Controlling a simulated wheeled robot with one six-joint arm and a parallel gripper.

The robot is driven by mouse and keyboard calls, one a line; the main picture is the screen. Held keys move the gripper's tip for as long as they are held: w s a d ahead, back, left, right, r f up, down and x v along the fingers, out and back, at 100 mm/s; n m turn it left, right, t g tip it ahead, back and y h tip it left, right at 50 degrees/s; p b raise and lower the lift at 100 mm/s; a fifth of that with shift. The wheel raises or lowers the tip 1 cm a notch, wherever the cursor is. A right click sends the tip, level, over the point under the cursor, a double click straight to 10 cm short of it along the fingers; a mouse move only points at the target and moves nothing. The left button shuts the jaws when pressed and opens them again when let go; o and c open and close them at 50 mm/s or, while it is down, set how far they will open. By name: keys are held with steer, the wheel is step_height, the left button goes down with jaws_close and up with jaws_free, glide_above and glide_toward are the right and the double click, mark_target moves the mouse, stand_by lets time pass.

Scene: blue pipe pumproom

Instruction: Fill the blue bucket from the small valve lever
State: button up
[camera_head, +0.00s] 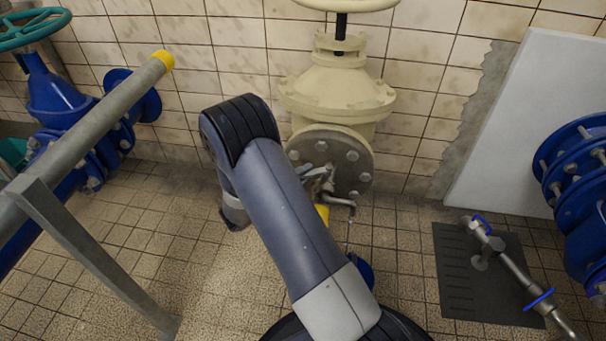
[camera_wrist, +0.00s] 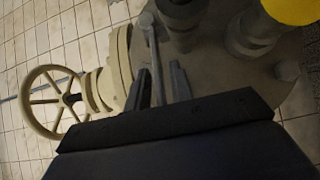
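A thin grey lever (camera_wrist: 154,60) runs down in the wrist view. My gripper (camera_wrist: 159,84) has its two dark fingers apart, one on each side of the lever's lower end. I cannot tell whether either finger touches it. A small metal spout (camera_head: 343,201) projects from the round flange (camera_head: 354,158) of the cream valve. A blue patch (camera_head: 361,272) shows beside my forearm, low under the spout. It may be the bucket; most of it is hidden, so its contents cannot be seen.
The cream valve (camera_head: 337,92) stands by the tiled wall; its handwheel (camera_wrist: 44,101) shows left in the wrist view. A grey rail (camera_head: 95,125) with a yellow end and blue pipework stand left. A steel pipe with blue levers (camera_head: 540,298) is right. Some floor between is clear.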

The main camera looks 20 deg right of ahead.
steer(key=shift+o, duration=0.6)
steer(key=shift+a, duration=0.1)
steer(key=p+v, duration=0.2)
steer(key=v, duration=0.8)
steer(key=shift+a, duration=0.35)
steer(key=shift+b, duration=0.3)
steer(key=b+x, duration=0.2)
steer(key=x, duration=0.9)
steer(key=shift+s, duration=0.15)
steer(key=shift+c, duration=0.2)
jaws_close()
